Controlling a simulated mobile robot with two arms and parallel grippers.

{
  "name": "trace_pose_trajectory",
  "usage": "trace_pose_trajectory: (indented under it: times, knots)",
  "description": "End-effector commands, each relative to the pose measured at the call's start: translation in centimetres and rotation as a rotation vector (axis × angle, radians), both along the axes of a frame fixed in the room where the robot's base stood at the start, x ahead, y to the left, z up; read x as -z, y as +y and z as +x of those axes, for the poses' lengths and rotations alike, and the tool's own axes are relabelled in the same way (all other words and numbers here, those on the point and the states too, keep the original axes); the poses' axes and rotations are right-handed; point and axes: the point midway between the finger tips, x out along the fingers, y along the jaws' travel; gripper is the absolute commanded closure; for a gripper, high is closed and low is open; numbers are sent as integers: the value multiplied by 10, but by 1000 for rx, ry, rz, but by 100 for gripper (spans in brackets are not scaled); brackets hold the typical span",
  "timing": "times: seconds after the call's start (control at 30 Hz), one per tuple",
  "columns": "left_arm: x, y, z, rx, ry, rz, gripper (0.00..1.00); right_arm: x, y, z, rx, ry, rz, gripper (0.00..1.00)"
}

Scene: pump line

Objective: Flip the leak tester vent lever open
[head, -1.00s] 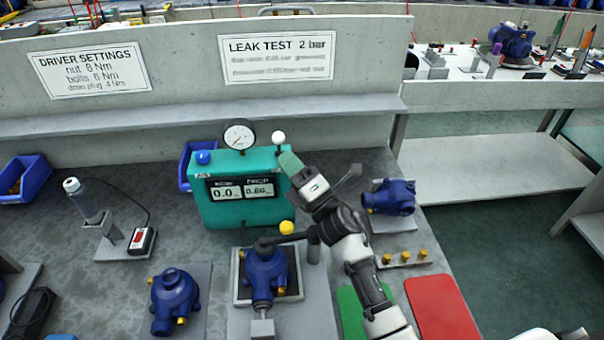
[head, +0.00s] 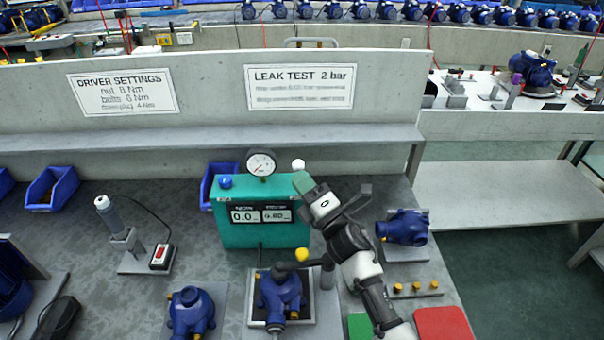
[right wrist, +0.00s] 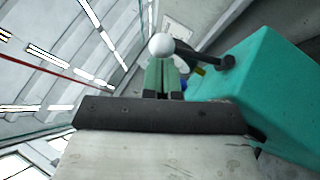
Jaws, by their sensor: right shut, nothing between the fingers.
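The teal leak tester (head: 265,234) stands on the bench with a round gauge (head: 261,163) on top and two displays in front. Its vent lever has a white ball knob (head: 298,164) at the tester's top right; the knob also shows in the right wrist view (right wrist: 161,45), where a dark rod joins it to a pivot (right wrist: 226,62) on the teal housing. My right gripper (head: 302,182) is shut and empty, with its green fingertips (right wrist: 163,66) right at the knob. I cannot tell whether they touch it. My left gripper is out of view.
A blue pump in a fixture (head: 280,290) sits in front of the tester, beside a yellow-knobbed lever (head: 302,255). Another blue pump (head: 405,227) is at right. A driver on a stand (head: 115,220) is at left. A concrete wall with a shelf (head: 200,148) runs behind.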

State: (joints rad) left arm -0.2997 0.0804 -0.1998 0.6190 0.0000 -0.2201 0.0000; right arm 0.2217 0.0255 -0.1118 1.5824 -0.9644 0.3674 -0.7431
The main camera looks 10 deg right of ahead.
Motion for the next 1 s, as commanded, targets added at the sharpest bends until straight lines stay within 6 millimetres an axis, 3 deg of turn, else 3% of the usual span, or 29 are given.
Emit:
trace_pose_trajectory:
  times: [0.03,0.4,0.57,1.0]
  knots:
    - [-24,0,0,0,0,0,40,-14,0,1,-1,31,2,100]
    - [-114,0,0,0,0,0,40,-28,-5,18,1,318,55,100]
    - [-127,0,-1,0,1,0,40,-25,-5,27,1,389,81,100]
    - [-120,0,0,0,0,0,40,-25,-9,46,0,382,76,100]
